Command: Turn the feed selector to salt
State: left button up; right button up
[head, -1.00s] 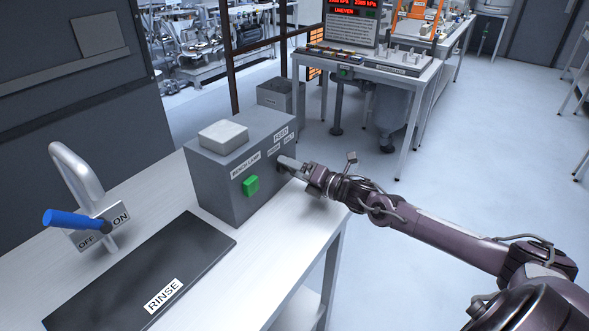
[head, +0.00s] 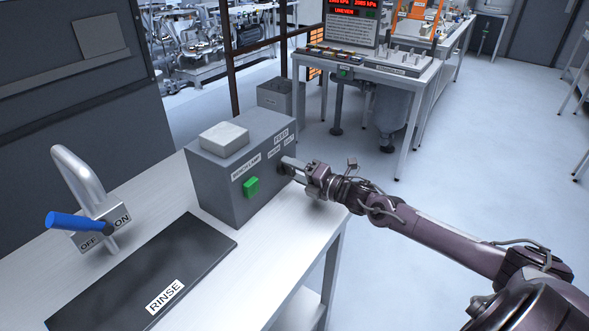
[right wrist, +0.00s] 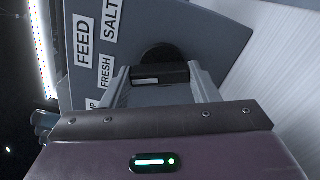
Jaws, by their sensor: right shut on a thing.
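The feed selector is a black round knob with a raised bar (right wrist: 160,70), on the front of a grey box (head: 215,185). The labels FEED (right wrist: 83,40), FRESH (right wrist: 106,70) and SALT (right wrist: 110,18) are beside it in the right wrist view. My right gripper (head: 287,165) reaches the panel from the right; its fingers (right wrist: 160,82) are shut on the bar, one on each side. In the right wrist view the bar lies across the picture; which label it points to I cannot tell. In the head view the fingers mostly hide the knob. My left gripper is not in view.
A green button (head: 251,187) by a BENCH LAMP label is on the same panel. A blue-handled ON/OFF lever (head: 75,222), a curved tap and a dark RINSE mat (head: 150,270) are on the white bench (head: 275,255). The floor to the right is open.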

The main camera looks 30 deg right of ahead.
jog(key=m+p, duration=0.2)
jog(key=m, duration=0.3)
jog(key=shift+d+r+m, duration=0.1)
jog(key=shift+m, duration=0.2)
jog(key=m+p, duration=0.1)
jog(key=m, duration=0.4)
jog(key=shift+m+p, duration=0.3)
jog(key=shift+p, duration=0.05)
jog(key=o, duration=1)
jog(key=shift+d+f, duration=0.1)
jog(key=shift+f, duration=0.1)
jog(key=shift+b+v, duration=0.3)
jog(key=shift+v, duration=3.55)
